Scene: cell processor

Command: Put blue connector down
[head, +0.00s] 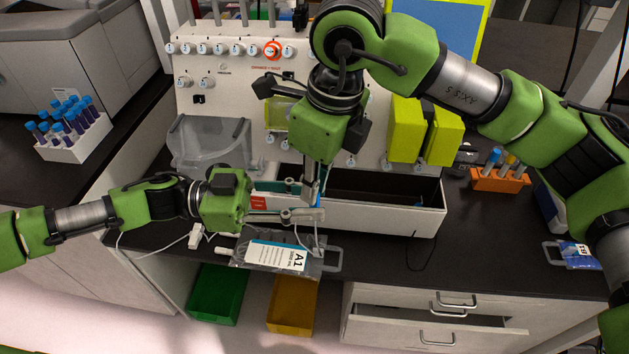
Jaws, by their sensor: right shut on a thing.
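My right gripper (312,192) reaches down from above in the middle of the head view, its fingers close together and shut. A small bit of blue (317,202) shows at its fingertips; I take it for the blue connector, mostly hidden by the fingers. My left gripper (312,203) comes in from the left with its two fingers apart, one above the other, beside the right fingertips. I cannot tell whether it touches the connector. A clear bag with an A1 label (277,256) lies at the bench's front edge below both grippers, with thin tubing near it.
The white processor (215,105) stands behind, with an open dark-lined bin (415,222) at its front. Tube racks stand left (75,150) and right (500,181). Another bag (575,254) lies far right. Green (217,295) and yellow (292,305) bins sit below the bench. A drawer (430,325) is partly open.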

